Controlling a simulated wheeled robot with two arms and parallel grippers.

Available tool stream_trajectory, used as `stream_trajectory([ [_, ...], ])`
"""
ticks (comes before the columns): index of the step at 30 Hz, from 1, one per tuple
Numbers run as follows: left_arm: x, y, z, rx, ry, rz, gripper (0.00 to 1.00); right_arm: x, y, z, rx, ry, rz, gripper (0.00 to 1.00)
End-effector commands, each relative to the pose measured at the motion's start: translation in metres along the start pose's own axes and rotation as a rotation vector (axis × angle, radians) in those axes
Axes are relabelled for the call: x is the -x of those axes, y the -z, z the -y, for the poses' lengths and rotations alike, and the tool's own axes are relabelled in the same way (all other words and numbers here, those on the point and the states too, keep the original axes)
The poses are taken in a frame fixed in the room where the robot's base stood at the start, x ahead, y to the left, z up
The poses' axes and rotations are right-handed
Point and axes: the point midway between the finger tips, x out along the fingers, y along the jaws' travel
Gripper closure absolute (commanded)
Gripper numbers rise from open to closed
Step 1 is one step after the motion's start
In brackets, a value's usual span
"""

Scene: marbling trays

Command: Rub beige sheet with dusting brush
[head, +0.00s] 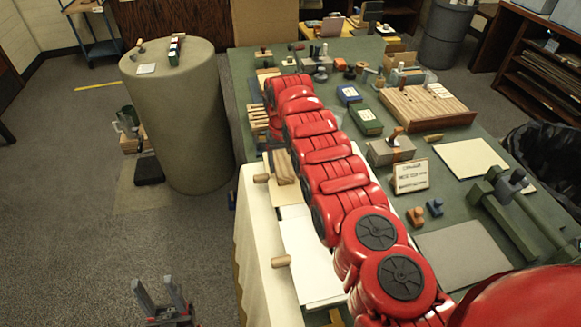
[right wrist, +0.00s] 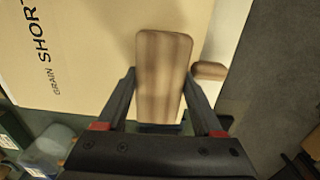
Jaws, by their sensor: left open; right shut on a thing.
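The beige sheet (right wrist: 85,60) fills the upper left of the right wrist view and bears the printed words "GRAIN SHORT". A tan strip of it (head: 291,212) shows in the head view beside my red right arm. My right gripper (right wrist: 161,88) is shut on the brown wooden dusting brush (right wrist: 163,62), which is over the sheet. The brush also shows in the head view (head: 285,167), near the table's left edge. Its underside is hidden, so I cannot tell if it touches the sheet. My left gripper (head: 160,291) is open and empty over the floor at the lower left.
White paper (head: 302,262) and wooden dowels (head: 281,261) lie along the table's left side. My right arm crosses over the table. A slotted wooden block (head: 427,107), small boxes and a sign (head: 411,177) stand beyond it. A round pedestal (head: 177,125) stands left.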

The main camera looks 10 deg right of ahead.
Motion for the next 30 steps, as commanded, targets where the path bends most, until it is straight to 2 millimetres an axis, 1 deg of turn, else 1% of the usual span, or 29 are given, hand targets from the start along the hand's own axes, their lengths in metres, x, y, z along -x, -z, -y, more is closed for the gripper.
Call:
stream_trajectory([
  [1, 0.005, -0.001, 0.0, 0.0, 0.0, 0.0, 0.5, -0.002, 0.0, 0.002, 0.0, 0.0, 0.0, 0.76],
  [4, 0.001, 0.0, 0.0, 0.0, 0.0, -0.001, 0.5, 0.0, 0.0, 0.002, -0.001, 0.0, 0.001, 0.76],
  [8, -0.009, 0.002, 0.0, 0.0, 0.0, 0.0, 0.5, 0.003, -0.001, -0.005, -0.002, 0.0, 0.002, 0.76],
  [12, -0.021, 0.004, 0.001, 0.0, 0.0, -0.001, 0.5, 0.001, -0.002, -0.018, -0.002, -0.001, 0.004, 0.76],
  [16, -0.022, 0.004, 0.001, 0.0, 0.0, 0.0, 0.5, -0.001, -0.002, -0.03, -0.001, -0.001, 0.004, 0.76],
  [23, -0.023, 0.004, 0.001, 0.0, 0.0, 0.0, 0.5, -0.002, -0.002, -0.038, -0.001, -0.001, 0.003, 0.76],
  [28, -0.026, 0.004, 0.001, 0.0, 0.0, 0.0, 0.5, 0.0, -0.002, -0.054, -0.003, -0.001, 0.002, 0.76],
  [30, -0.024, 0.004, 0.001, 0.0, 0.0, 0.0, 0.5, -0.001, -0.002, -0.061, -0.003, -0.001, 0.002, 0.76],
])
